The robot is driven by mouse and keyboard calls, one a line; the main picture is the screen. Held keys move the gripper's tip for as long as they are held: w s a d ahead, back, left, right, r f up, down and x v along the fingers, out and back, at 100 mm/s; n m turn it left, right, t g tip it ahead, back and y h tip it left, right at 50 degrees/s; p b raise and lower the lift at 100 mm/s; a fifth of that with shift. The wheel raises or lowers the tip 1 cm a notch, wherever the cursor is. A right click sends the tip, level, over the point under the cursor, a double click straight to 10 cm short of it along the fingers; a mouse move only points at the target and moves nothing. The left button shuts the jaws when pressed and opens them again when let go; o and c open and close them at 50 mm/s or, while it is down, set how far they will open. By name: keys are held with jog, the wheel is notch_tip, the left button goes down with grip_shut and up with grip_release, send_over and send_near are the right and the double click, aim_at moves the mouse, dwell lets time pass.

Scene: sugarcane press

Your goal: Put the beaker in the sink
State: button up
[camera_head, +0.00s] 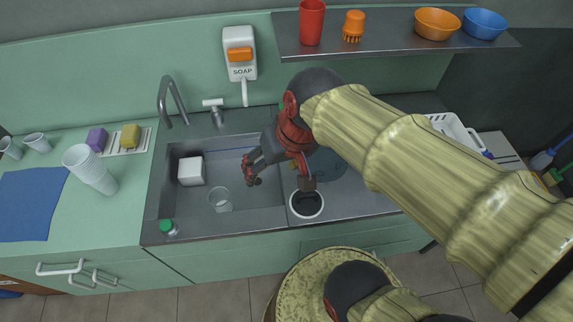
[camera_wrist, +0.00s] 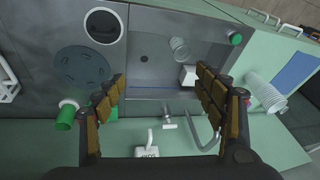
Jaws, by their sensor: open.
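The clear beaker (camera_head: 220,199) is inside the grey sink basin (camera_head: 216,165), near its front edge and apart from my gripper. It looks see-through, and I cannot tell whether it stands upright. It also shows in the wrist view (camera_wrist: 180,50), beyond my fingers. My gripper (camera_head: 253,170) is over the right part of the basin, to the right of the beaker and above it. Its fingers are spread with nothing between them, as the wrist view (camera_wrist: 160,84) shows.
A white block (camera_head: 190,171) is in the basin's left part. A green-capped container (camera_head: 168,228) is at the front-left rim. The tap (camera_head: 172,100) rises behind. Stacked cups (camera_head: 89,168) stand left.

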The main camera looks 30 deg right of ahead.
jog(key=s+d+r+n+t, duration=0.1)
jog(key=s+r+n+h, duration=0.1)
jog(key=s, duration=0.1)
jog(key=shift+d+r+t, duration=0.35)
jog(key=shift+r+t, duration=0.05)
jog(key=shift+w, duration=0.1)
jog(key=shift+c, duration=0.8)
